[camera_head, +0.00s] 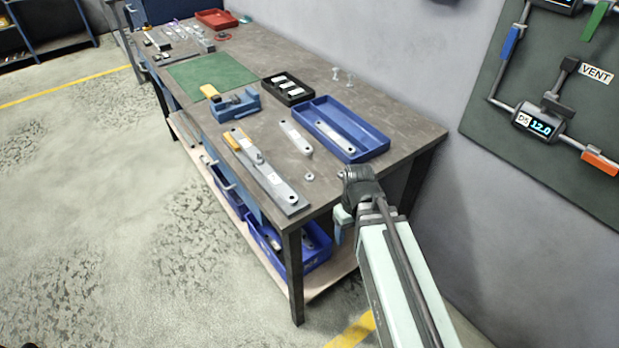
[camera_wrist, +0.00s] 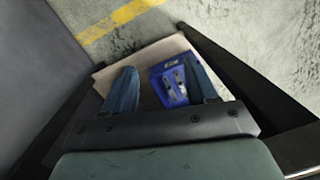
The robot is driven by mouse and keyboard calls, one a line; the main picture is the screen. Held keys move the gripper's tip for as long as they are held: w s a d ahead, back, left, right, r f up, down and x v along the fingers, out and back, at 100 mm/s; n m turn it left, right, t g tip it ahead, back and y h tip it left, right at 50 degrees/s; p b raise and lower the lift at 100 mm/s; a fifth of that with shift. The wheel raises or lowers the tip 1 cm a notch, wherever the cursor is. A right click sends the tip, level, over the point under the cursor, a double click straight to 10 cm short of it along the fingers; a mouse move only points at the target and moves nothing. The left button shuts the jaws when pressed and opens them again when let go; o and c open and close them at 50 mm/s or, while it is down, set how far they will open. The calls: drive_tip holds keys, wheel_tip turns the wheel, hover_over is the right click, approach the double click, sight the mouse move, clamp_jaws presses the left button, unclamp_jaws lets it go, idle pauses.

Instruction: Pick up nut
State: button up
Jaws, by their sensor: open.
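A small metal nut (camera_head: 309,177) lies on the workbench (camera_head: 400,130) near its front right corner, to the right of a long metal fixture bar. A second small nut-like piece (camera_head: 341,174) sits close by, partly beside my arm's end. My gripper (camera_head: 340,222) is at the near end of the bench, beyond its edge, to the right of and lower than the nut in the head view. In the wrist view my gripper (camera_wrist: 163,88) is open, with its two blue fingers apart and nothing between them on the bench top. The nut is not visible in the wrist view.
A blue tray (camera_head: 375,152) holds a flat bracket, and another bracket (camera_head: 296,138) lies beside it. The fixture bar (camera_head: 262,178), a blue vise (camera_head: 236,106) and a black tray (camera_head: 306,95) stand on the bench. Below, a blue bin (camera_wrist: 157,86) sits on the lower shelf (camera_wrist: 110,76).

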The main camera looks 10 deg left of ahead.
drive_tip(key=shift+n+t, duration=0.6)
drive_tip(key=shift+n, duration=0.3)
drive_tip(key=a+r, duration=0.1)
drive_tip(key=r, duration=0.2)
drive_tip(key=w+a+r, duration=0.1)
drive_tip(key=a+r, duration=0.1)
drive_tip(key=r, duration=0.2)
drive_tip(key=w+a+r, duration=0.1)
drive_tip(key=r, duration=0.2)
drive_tip(key=shift+a+r, duration=0.35)
drive_tip(key=shift+r, duration=0.05)
wheel_tip(320, 180, up, 14)
drive_tip(key=n, duration=0.7)
hover_over(309, 178)
drive_tip(key=f, duration=0.8)
drive_tip(key=shift+w+a+f, duration=0.2)
drive_tip(key=shift+w, duration=0.05)
drive_tip(key=shift+w+d+f, duration=0.1)
drive_tip(key=shift+f, duration=1.2)
drive_tip(key=shift+w+d+f, duration=0.1)
drive_tip(key=shift+f, duration=1.2)
clamp_jaws()
